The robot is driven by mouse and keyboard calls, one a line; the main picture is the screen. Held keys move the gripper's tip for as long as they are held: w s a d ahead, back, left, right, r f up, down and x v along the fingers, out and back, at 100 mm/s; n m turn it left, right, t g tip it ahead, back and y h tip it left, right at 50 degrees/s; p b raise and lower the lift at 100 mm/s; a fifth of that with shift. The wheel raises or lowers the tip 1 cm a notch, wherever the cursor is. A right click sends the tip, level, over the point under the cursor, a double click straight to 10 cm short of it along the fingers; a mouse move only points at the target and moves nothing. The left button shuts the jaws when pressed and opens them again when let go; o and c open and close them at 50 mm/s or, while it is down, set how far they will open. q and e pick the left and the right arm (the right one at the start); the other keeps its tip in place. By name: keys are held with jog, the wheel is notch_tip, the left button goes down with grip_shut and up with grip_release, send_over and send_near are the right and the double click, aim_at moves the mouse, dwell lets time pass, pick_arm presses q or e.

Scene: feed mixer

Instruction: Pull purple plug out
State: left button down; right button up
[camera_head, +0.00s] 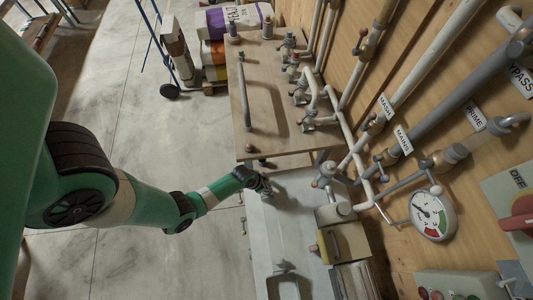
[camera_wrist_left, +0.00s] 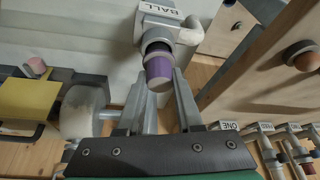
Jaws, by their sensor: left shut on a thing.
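The purple plug (camera_wrist_left: 159,72) shows in the left wrist view, at the dark mouth of a grey fitting (camera_wrist_left: 160,30) tagged BALL. A paler end of the plug faces my wrist. I cannot tell how deep the plug sits in the mouth. My left gripper (camera_wrist_left: 161,86) is shut on the plug, one finger on each side. In the head view my left gripper (camera_head: 260,183) is beside the front edge of the wooden bench, over the pale lower surface, and the plug is hidden there. My right gripper is in neither view.
A wooden bench (camera_head: 262,145) with several valves stands behind the gripper. Pipes tagged MASH, MAINS and PRIME and a round gauge (camera_head: 432,215) are on the wall at right. A yellow-faced box (camera_head: 345,242) stands to the gripper's right. Open floor (camera_head: 130,130) lies at left.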

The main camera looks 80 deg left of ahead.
pick_arm(q)
jog(key=shift+r, duration=0.2)
notch_tip(320, 180, up, 5)
jog(key=p, duration=0.5)
jog(key=shift+f, duration=0.1)
